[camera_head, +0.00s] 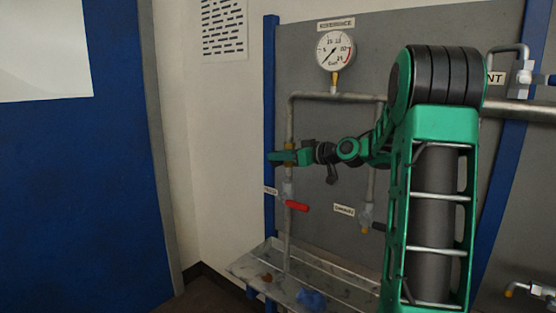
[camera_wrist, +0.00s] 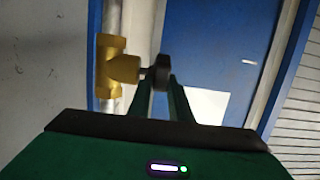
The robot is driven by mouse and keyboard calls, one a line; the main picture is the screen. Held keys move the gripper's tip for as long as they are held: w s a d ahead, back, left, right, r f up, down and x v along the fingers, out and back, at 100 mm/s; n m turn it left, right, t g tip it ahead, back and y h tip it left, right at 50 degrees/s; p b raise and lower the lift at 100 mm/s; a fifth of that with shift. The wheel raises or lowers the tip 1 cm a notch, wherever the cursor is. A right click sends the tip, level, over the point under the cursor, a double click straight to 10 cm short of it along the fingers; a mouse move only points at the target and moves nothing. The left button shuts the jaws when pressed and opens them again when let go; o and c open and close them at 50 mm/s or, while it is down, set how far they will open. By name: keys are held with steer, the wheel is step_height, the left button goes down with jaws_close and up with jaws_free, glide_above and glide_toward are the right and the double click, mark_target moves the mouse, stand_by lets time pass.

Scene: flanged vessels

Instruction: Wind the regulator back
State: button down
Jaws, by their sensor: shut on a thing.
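The regulator is a brass body (camera_wrist: 116,68) on a vertical pipe, with a short stem and a dark round knob (camera_wrist: 160,72) on its right side in the wrist view. My gripper (camera_wrist: 161,88) has its two fingers at the knob, one on each side, and is shut on it. In the head view my gripper (camera_head: 288,157) reaches to the left vertical pipe, and only a bit of the brass (camera_head: 290,146) shows there; the knob is hidden. A round gauge (camera_head: 335,50) labelled as reference sits above; its needle appears to point lower left.
Below my gripper is a valve with a red lever (camera_head: 297,207). Another labelled valve (camera_head: 367,215) is to its right, partly behind my arm. A metal tray (camera_head: 250,266) with a blue rag (camera_head: 311,299) lies under the pipes. A blue post (camera_head: 270,100) stands at the panel's left edge.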

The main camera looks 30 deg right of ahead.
steer(key=shift+w+r+g+h, duration=0.2)
steer(key=shift+g+h, duration=0.1)
steer(key=shift+g, duration=0.5)
steer(key=c, duration=1.9)
jaws_free()
steer(key=v, duration=1)
steer(key=shift+s+r, duration=0.2)
steer(key=shift+s, duration=0.1)
steer(key=shift+f, duration=0.1)
